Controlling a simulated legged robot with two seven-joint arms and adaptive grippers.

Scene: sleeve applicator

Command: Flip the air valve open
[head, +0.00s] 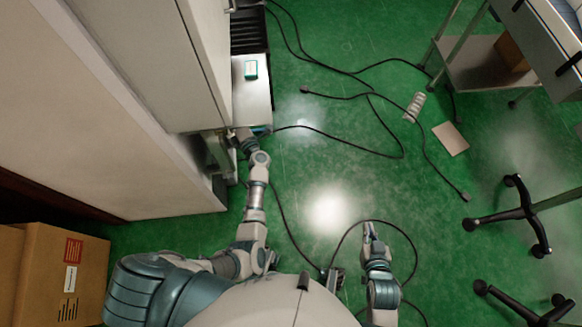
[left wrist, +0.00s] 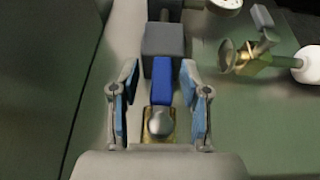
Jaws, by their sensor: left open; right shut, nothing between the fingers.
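The air valve shows in the left wrist view as a blue lever (left wrist: 161,80) on a brass body (left wrist: 150,136) with a rounded metal cap. The lever points away from the wrist toward a grey block (left wrist: 165,40). My left gripper (left wrist: 159,92) is open, with one finger on each side of the lever; I cannot tell whether either finger touches it. In the head view my left gripper (head: 241,138) reaches to the lower end of the pale cabinet, and the valve is too small to make out there. My right gripper (head: 369,232) is shut and empty above the green floor.
In the left wrist view a second brass fitting (left wrist: 245,55) and a gauge (left wrist: 226,3) are to the right. In the head view the cabinet (head: 150,60) rises left of my arm. Black cables (head: 340,135) cross the floor; a cart (head: 480,65) stands at right.

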